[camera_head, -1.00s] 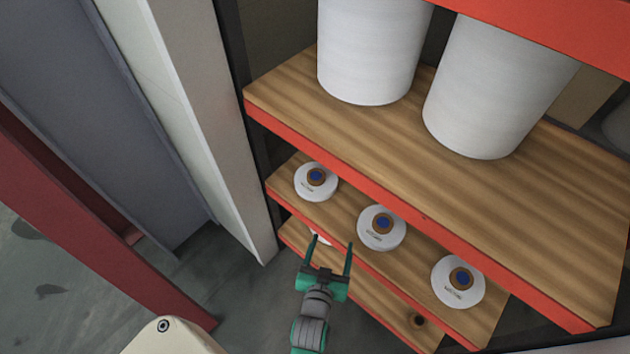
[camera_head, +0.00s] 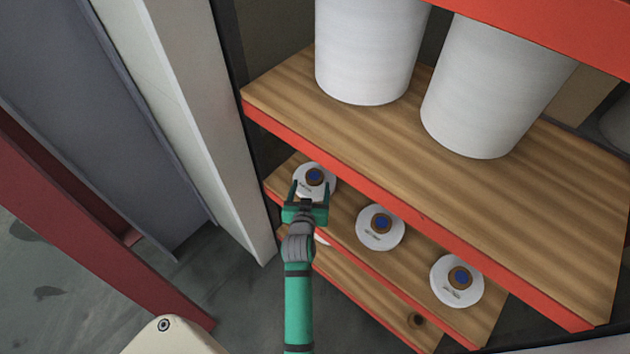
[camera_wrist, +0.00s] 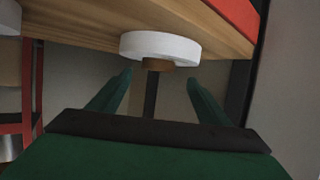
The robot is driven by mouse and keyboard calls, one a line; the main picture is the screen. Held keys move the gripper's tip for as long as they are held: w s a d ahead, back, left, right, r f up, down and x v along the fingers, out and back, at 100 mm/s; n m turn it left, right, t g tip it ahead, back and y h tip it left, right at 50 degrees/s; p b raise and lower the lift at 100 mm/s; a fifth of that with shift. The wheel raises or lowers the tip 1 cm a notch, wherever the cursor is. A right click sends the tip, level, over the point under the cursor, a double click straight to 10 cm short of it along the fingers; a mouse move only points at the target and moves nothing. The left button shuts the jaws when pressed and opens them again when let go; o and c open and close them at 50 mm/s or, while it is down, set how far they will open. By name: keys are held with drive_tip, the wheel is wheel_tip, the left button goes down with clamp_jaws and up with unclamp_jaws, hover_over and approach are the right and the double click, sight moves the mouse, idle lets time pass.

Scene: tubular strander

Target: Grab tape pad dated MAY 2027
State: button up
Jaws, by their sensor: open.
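Three round white tape pads with brown and blue centres lie in a row on the middle wooden shelf: the left pad (camera_head: 314,176), the middle pad (camera_head: 380,227) and the right pad (camera_head: 457,281). Each has small dark print, too small to read, so I cannot tell which says MAY 2027. My gripper (camera_head: 312,186) is open at the near side of the left pad, its fingers spread to either side of the pad's near edge. In the wrist view, a white pad (camera_wrist: 160,46) on the shelf appears just beyond the open fingertips (camera_wrist: 158,78), with nothing held.
The upper shelf (camera_head: 520,215), with a red edge and large white rolls (camera_head: 368,50), overhangs the pads. A lower wooden shelf (camera_head: 370,295) lies below, with a white thing mostly hidden behind my arm. A pale post (camera_head: 185,110) stands left of the rack.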

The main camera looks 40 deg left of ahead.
sight(314, 176)
drive_tip(key=x, duration=0.4)
drive_tip(key=shift+w, duration=0.4)
drive_tip(key=shift+w+a+f, duration=0.2)
drive_tip(key=shift+d, duration=0.1)
drive_tip(key=c, duration=1.3)
